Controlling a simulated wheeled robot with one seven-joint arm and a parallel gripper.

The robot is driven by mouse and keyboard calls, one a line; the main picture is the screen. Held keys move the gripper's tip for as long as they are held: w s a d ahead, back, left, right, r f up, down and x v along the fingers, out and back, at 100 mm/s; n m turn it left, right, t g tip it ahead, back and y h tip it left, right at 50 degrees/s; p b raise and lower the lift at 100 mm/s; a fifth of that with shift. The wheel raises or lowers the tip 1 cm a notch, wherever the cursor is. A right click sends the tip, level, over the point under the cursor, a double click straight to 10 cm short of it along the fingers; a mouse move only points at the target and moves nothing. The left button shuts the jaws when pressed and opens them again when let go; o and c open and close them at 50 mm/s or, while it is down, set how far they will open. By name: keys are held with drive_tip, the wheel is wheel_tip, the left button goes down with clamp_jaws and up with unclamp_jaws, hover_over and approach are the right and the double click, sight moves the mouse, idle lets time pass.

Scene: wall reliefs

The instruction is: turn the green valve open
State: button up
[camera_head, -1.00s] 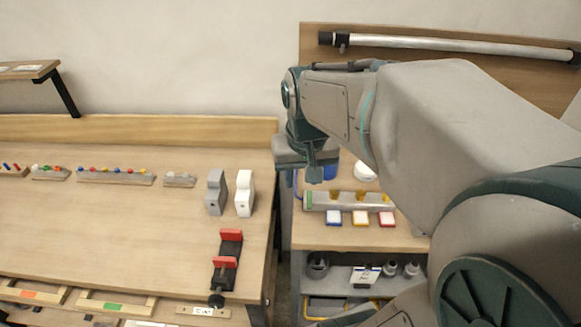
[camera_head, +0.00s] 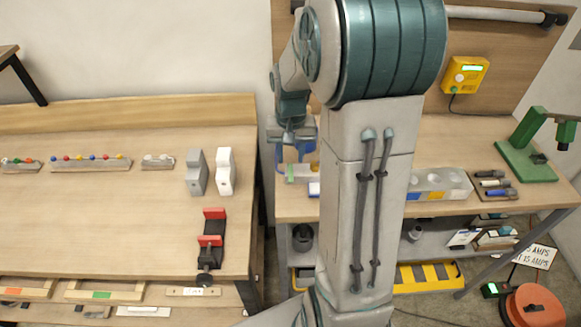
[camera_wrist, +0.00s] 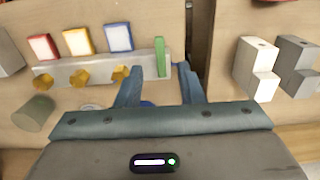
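The green valve handle (camera_wrist: 161,57) is a short upright bar at one end of a grey manifold block (camera_wrist: 100,70) with several yellow knobs in the wrist view. In the head view, the green handle (camera_head: 291,173) shows small just below my gripper (camera_head: 292,155). In the wrist view, my gripper (camera_wrist: 159,72) has its two blue fingers spread apart. The handle lies just beyond the fingertips, in line with the gap. Nothing is visibly held, and I cannot tell whether a finger touches the handle.
White (camera_head: 225,172) and grey (camera_head: 197,173) blocks stand on the left bench, near a red-and-black clamp (camera_head: 211,240). Red, yellow and blue cards (camera_wrist: 118,37) lie beside the manifold. A grey cylinder (camera_wrist: 34,113) stands near it. My arm hides the middle of the right bench.

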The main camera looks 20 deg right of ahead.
sight(291, 176)
wheel_tip(291, 176, down, 6)
drive_tip(key=shift+f+p, duration=0.1)
drive_tip(key=shift+p, duration=0.2)
drive_tip(key=shift+c, duration=0.3)
clamp_jaws()
